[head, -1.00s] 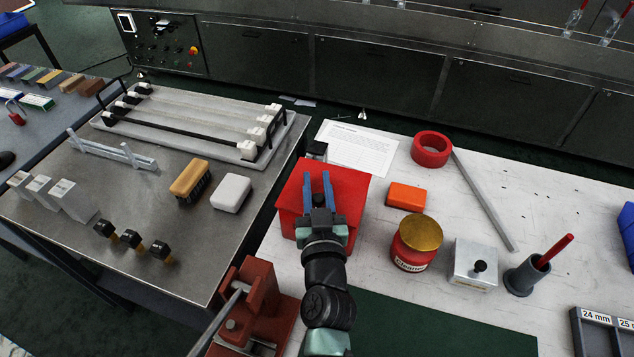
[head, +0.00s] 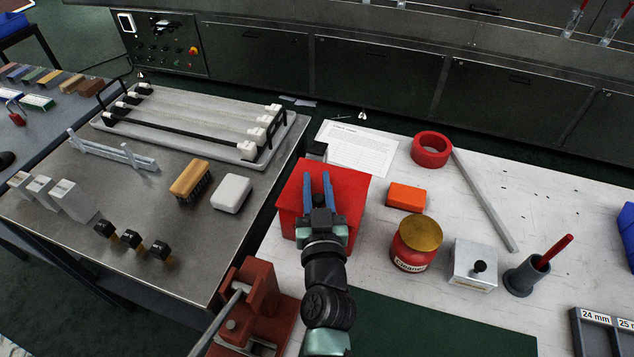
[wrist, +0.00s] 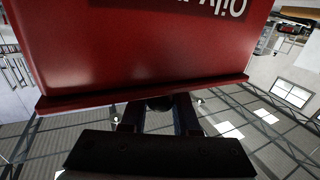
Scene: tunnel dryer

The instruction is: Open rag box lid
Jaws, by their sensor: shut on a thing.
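The red rag box (head: 289,224) stands on the white bench, and its flat red lid (head: 347,188) looks down in the head view. My gripper (head: 318,181) lies over the lid in that view, with its blue fingers pointing away from me. In the wrist view the box's red wall (wrist: 150,50) fills the upper part, with part of an "Oily" label. The lid's rim (wrist: 150,95) runs across the middle. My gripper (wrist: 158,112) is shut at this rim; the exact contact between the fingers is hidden.
A red jar with a gold lid (head: 417,244) and an orange block (head: 407,197) stand right of the box. A dark red vise (head: 262,290) is near its front left. A paper sheet (head: 362,148) lies behind it.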

